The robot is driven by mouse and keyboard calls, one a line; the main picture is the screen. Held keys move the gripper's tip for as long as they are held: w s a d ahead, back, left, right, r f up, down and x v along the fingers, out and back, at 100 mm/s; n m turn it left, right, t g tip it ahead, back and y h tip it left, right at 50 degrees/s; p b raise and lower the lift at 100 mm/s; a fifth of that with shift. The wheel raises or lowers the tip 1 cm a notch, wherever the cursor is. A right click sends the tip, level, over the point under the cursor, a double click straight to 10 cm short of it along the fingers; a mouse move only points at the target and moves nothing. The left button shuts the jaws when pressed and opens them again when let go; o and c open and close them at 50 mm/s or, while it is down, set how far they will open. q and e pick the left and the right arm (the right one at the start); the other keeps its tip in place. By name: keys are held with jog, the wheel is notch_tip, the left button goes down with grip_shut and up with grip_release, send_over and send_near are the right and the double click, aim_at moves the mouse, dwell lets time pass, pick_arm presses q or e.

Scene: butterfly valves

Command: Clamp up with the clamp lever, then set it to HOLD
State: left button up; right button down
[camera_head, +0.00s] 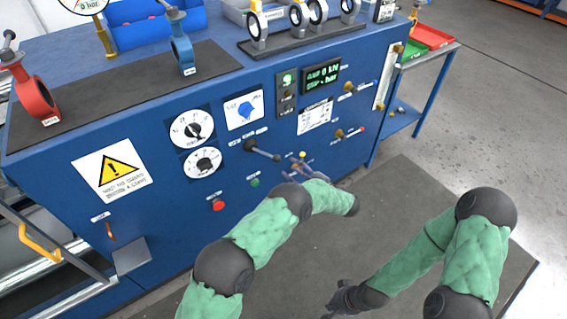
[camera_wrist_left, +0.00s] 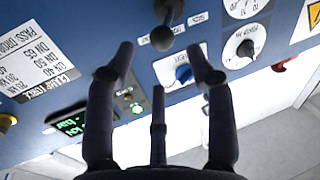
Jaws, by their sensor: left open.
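A lever with a dark round hub (camera_head: 250,146) and a grey rod is on the front of the blue cabinet, its rod slanting down to the right. I take it for the clamp lever; the small labels above it are too blurred to read. In the left wrist view its dark ball-shaped part (camera_wrist_left: 162,38) shows beyond the fingertips. My left gripper (camera_head: 297,162) is just right of the rod, and its open fingers (camera_wrist_left: 162,62) appear empty. My right gripper (camera_head: 343,299) hangs low over the floor mat, its fingers too small and dark to judge.
The blue cabinet (camera_head: 75,222) carries dials (camera_head: 193,128), a blue selector (camera_head: 249,107), a green-lit display (camera_head: 321,75) and a red button (camera_head: 218,204). Brass-ended levers (camera_head: 347,134) stick out to the right. The dark mat (camera_head: 400,200) in front is clear.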

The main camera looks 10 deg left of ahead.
pick_arm(q)
jog(key=shift+v, duration=1.95)
jog(key=w+a+f+m+t+h+p, duration=0.1)
jog(key=w+a+f+m+t+h, duration=0.2)
jog(key=a+f+m+h, duration=0.3)
jog(key=s+f+m+g+h+p, duration=0.1)
jog(key=s+f+m+g+h, duration=0.2)
jog(key=s+f+h, duration=0.6)
jog(key=s+d+f+m+g+h+p, duration=0.1)
jog(key=s+g+h, duration=0.3)
jog(key=s, duration=2.5)
jog(key=d+m+g, duration=0.1)
jog(key=g, duration=0.3)
jog(key=shift+s+d+f+m+g+h+p, duration=0.25)
jog(key=shift+s+m+g+h+p, duration=0.05)
jog(key=shift+s+m+p, duration=0.1)
jog(key=shift+w, duration=0.1)
